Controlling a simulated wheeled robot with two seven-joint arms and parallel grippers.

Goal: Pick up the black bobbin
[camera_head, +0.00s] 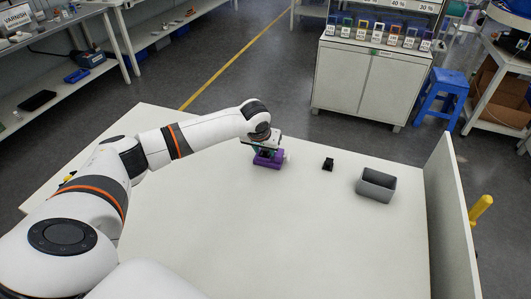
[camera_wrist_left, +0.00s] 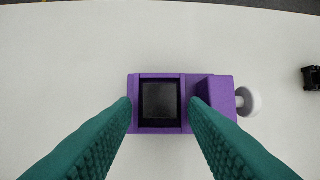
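A small black piece (camera_head: 328,164), which looks like the bobbin, stands alone on the white table, right of the purple fixture (camera_head: 268,162). It also shows at the right edge of the left wrist view (camera_wrist_left: 312,78). My right gripper is out of view.
A grey open bin (camera_head: 376,184) stands on the table (camera_head: 290,240) right of the black piece, and looks empty. An upright white panel (camera_head: 452,220) closes the table's right side. The table's front and middle are clear.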

